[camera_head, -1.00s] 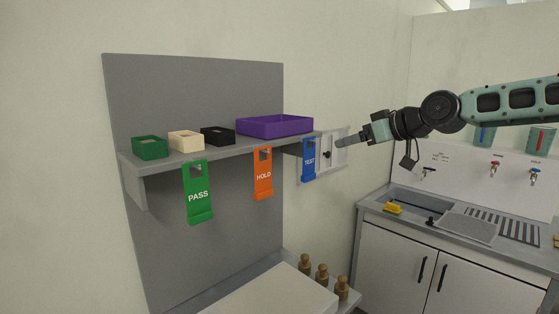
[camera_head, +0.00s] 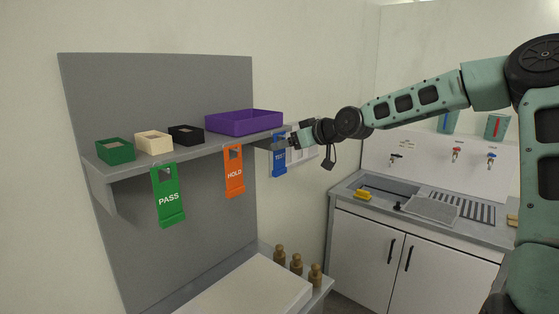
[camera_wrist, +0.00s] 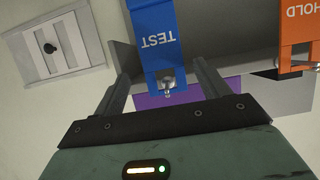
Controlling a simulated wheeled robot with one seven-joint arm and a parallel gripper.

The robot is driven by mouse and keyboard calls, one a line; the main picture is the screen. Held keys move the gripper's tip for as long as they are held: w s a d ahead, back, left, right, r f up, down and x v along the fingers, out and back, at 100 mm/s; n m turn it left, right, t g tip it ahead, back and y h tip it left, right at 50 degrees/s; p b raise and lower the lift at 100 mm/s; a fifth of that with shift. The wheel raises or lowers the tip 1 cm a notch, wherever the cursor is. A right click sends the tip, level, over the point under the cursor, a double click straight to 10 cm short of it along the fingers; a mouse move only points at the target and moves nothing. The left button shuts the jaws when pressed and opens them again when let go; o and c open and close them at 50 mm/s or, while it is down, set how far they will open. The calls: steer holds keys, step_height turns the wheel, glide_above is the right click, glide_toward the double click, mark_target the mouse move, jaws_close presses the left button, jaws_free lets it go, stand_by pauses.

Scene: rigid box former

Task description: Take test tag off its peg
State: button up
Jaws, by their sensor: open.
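The blue test tag (camera_head: 279,157) hangs at the right end of the shelf, to the right of the orange hold tag (camera_head: 234,172). In the wrist view the test tag (camera_wrist: 155,42) appears upside down, with its holed end and a small metal peg (camera_wrist: 168,88) toward my gripper. My gripper (camera_wrist: 162,72) is open, with one finger on each side of the tag's holed end and visible gaps to both edges. In the head view my gripper (camera_head: 291,142) is at the tag's upper right, and its fingertips are hard to make out.
The green pass tag (camera_head: 168,197) hangs farther left. Small boxes and a purple tray (camera_head: 244,123) stand on the shelf (camera_head: 112,174). A pale wall plate with a black knob (camera_wrist: 54,48) is beside the test tag. A sink counter (camera_head: 440,212) stands at the right.

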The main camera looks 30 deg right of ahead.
mark_target(280, 154)
steer(key=p+x, duration=0.1)
steer(key=x, duration=0.1)
steer(key=p+x, duration=0.2)
steer(key=x, duration=0.1)
steer(key=shift+w+a+r, duration=0.1)
steer(key=shift+a+r, duration=0.05)
steer(key=shift+a, duration=0.2)
steer(key=c, duration=1.3)
